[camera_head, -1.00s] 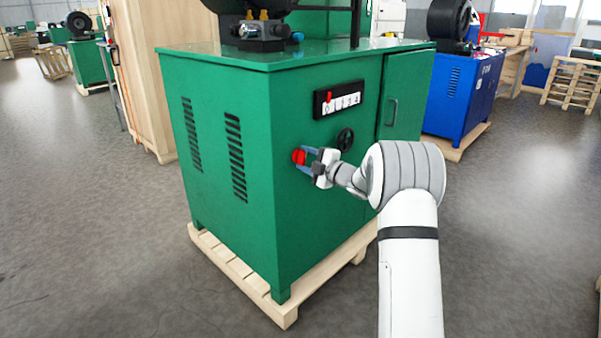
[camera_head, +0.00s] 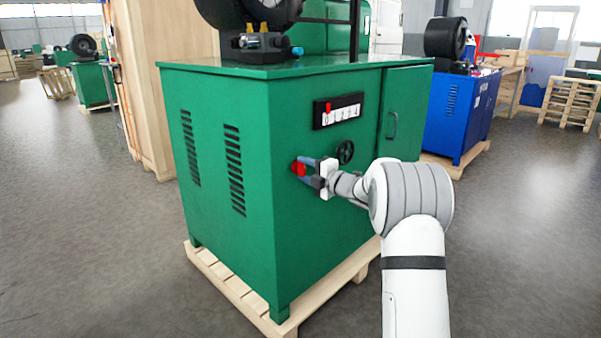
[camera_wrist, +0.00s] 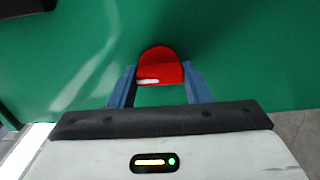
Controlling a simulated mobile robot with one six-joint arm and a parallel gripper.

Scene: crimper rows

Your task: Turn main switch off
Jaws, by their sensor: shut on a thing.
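A cabinet door handle (camera_head: 392,125) is to the right. The cabinet stands on a wooden pallet (camera_head: 240,292). A blue machine (camera_head: 460,110) stands behind at right.

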